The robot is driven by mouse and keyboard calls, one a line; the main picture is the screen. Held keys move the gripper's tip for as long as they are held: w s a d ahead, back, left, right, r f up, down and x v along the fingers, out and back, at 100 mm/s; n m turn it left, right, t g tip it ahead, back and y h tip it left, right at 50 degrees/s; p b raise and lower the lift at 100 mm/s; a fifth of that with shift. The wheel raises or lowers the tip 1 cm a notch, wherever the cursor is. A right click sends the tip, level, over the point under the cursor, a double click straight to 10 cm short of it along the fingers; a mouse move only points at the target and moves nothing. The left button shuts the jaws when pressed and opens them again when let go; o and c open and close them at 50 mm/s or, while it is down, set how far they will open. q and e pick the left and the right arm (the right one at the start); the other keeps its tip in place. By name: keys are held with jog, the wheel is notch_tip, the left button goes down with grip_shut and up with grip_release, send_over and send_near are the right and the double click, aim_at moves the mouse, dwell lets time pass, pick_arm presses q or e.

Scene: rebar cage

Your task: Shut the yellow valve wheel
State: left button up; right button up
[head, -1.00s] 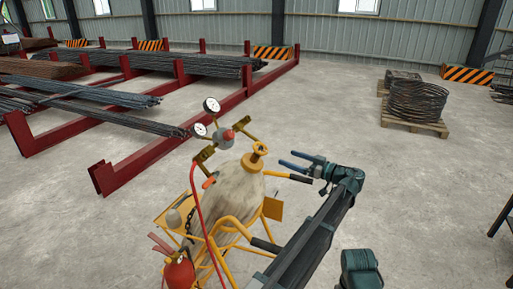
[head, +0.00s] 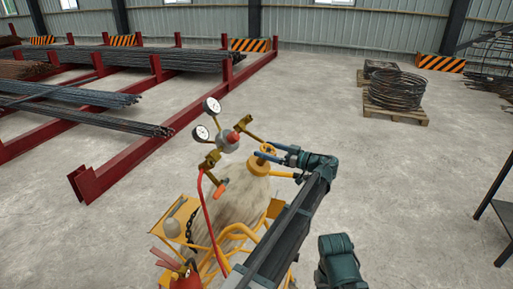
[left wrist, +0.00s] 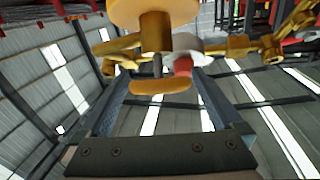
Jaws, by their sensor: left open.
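The yellow valve wheel (head: 267,147) sits on top of the pale, dirty gas cylinder (head: 246,195), above a yellow collar. My left gripper (head: 261,152) is open at the wheel, reaching in from its right side with one finger on each side. In the left wrist view, which looks upside down, the wheel (left wrist: 161,87) shows below the valve stem, between the two blue-grey fingers of my left gripper (left wrist: 160,75). I cannot tell whether the fingers touch it. My right gripper is not in view.
Two pressure gauges (head: 211,106) and a regulator (head: 228,143) stand just left of the wheel. A red hose (head: 208,215) runs down the yellow cart (head: 172,218). Red racks (head: 120,165) with rebar lie at left. Wire coils (head: 397,91) stand on a pallet at right. The floor between is clear.

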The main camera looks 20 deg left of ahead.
pick_arm(q)
jog(key=c, duration=1.2)
jog(key=shift+o, duration=0.2)
